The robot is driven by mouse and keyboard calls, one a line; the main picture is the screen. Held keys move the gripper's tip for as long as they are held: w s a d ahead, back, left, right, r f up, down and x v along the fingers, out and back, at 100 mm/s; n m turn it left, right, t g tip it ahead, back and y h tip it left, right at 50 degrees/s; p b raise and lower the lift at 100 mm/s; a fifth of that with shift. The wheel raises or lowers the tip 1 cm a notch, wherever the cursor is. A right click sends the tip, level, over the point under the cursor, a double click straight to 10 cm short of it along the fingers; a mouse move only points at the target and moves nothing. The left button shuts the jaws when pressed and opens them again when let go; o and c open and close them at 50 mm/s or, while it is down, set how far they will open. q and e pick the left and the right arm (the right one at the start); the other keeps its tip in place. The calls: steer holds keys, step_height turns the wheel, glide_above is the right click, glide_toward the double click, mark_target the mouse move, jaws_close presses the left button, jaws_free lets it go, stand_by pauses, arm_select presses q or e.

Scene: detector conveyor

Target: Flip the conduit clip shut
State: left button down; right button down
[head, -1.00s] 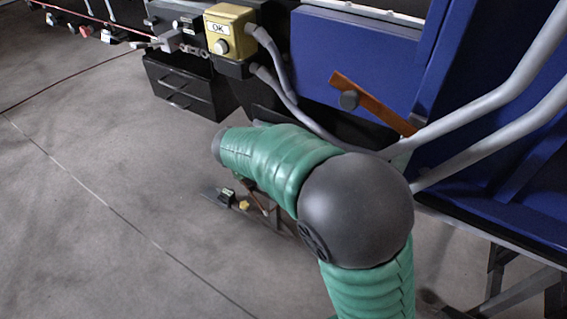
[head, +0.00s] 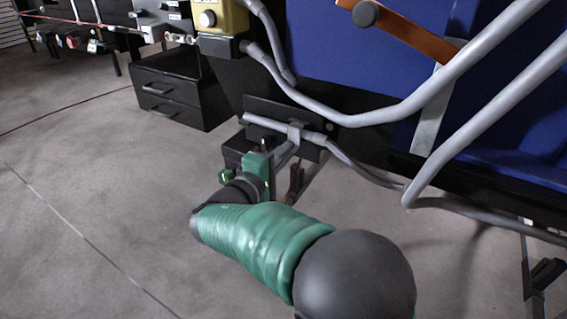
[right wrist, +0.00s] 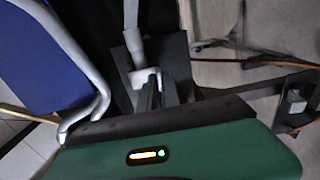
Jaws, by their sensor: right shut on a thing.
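The grey conduit clip (head: 294,132) sits around a grey conduit (head: 262,122) in front of a black bracket plate, left of centre in the head view. My right gripper (head: 287,151) reaches up to it from below, and its fingers are shut on the clip. In the right wrist view the light grey clip (right wrist: 146,76) shows at the tips of my dark fingers (right wrist: 150,90), with the conduit (right wrist: 133,40) running up from it. How far the clip is closed cannot be told. My left gripper is not in view.
Thick grey conduits (head: 480,65) cross the blue machine (head: 335,55) at right. An orange lever (head: 410,32) is at the top. Open floor (head: 80,190) lies left.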

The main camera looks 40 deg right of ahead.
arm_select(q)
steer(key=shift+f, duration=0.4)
arm_select(e)
steer(key=shift+f, duration=0.3)
steer(key=c, duration=1.7)
jaws_free()
steer(key=shift+o, duration=0.7)
steer(key=shift+r, duration=0.1)
